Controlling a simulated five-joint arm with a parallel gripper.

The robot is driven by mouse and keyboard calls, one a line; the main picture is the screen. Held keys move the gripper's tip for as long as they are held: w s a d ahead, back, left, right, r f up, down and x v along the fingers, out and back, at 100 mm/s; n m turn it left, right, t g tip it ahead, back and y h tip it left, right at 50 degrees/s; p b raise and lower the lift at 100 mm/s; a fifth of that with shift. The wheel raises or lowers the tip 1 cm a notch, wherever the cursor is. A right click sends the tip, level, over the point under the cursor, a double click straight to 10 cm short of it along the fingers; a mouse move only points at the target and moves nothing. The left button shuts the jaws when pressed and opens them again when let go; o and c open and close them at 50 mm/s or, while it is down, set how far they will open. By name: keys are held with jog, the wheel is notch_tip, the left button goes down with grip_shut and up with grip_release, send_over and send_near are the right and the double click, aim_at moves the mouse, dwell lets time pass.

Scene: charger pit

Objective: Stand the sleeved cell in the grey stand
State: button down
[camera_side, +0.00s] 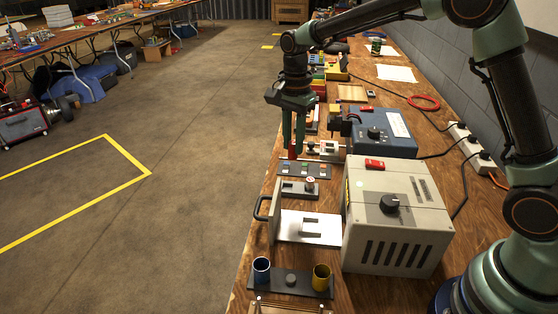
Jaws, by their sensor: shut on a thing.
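My gripper (294,153) points down over the long wooden bench, left of the blue box. It is shut on a small red cylinder (292,151), which looks like the sleeved cell. The cell is mostly covered by the green fingers and appears upright. Its lower end is close to a dark strip with small coloured marks (304,170); I cannot tell whether they touch. A dark grey holder (291,281) with a blue cup and a yellow cup is at the front. A smaller grey block with a knob (300,189) lies nearer the gripper. I cannot tell which is the grey stand.
A beige box with a dial (395,215) stands at right, with a pale open tray (305,228) and an upright panel beside it. A blue box with a dial (382,133) stands behind it. Cables and a power strip (468,140) run along the wall.

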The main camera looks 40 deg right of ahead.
jog(key=shift+w+d+f, duration=0.3)
jog(key=shift+w+f, duration=0.4)
jog(key=shift+f, duration=1.25)
jog(key=shift+w+d+f, duration=0.35)
jog(key=shift+w+f, duration=0.3)
jog(key=shift+f, duration=1.25)
jog(key=shift+w+d+f, duration=0.3)
jog(key=shift+w+f, duration=0.4)
jog(key=shift+f, duration=1.25)
jog(key=shift+f, duration=1.05)
jog(key=c, duration=0.6)
grip_release()
notch_tip(320, 180, up, 7)
